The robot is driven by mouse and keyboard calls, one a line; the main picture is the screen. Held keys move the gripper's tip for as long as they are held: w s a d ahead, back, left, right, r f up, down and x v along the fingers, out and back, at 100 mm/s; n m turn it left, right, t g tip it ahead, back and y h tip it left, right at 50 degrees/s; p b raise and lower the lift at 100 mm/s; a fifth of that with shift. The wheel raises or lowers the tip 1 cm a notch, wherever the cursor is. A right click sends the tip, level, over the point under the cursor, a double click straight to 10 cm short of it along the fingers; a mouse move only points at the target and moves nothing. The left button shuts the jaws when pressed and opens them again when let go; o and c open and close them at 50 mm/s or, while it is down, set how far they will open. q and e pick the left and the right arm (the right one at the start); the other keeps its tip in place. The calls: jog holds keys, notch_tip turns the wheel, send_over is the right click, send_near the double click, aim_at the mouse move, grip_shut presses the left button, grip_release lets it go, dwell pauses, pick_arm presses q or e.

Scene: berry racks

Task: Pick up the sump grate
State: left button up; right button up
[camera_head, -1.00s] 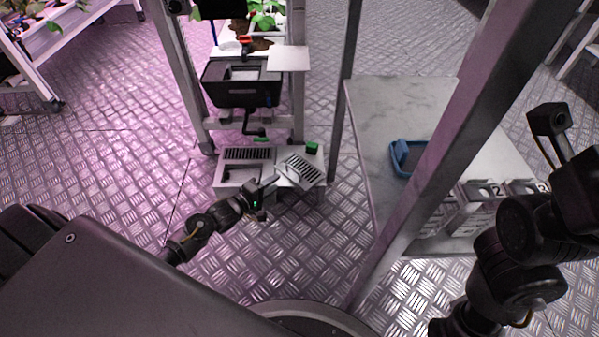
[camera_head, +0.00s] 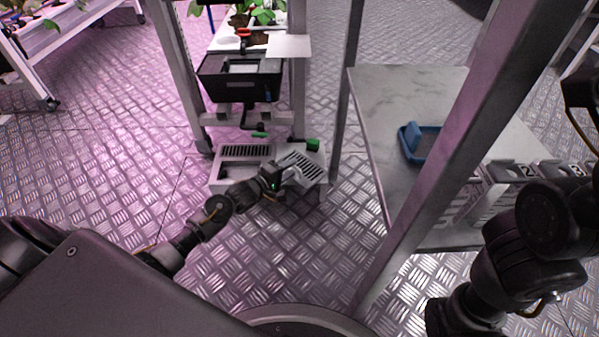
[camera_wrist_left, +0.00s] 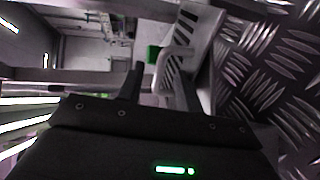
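The sump grate (camera_head: 303,164) is a pale slotted plate with a handle, lying askew at the right side of the low grey sump box (camera_head: 225,186) on the floor. In the left wrist view the grate (camera_wrist_left: 196,32) is at top centre-right, and its pale bar handle (camera_wrist_left: 166,62) curves down toward my fingers. My left gripper (camera_head: 284,179) is at the grate's near left edge. In the left wrist view its dark fingers (camera_wrist_left: 160,90) are apart, with the handle's lower end seen between them; contact cannot be told. My right arm is at the right; its gripper does not show.
A second slotted panel (camera_head: 246,151) covers the box's back left. A green block (camera_head: 312,144) sits behind the grate. A black tub (camera_head: 240,80) hangs above on the rack. A metal post (camera_head: 440,170) and a table (camera_head: 385,130) with a blue tray (camera_head: 420,158) stand right.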

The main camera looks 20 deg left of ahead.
pick_arm(q)
grip_shut()
jog(key=shift+r, duration=0.1)
dwell(0.3)
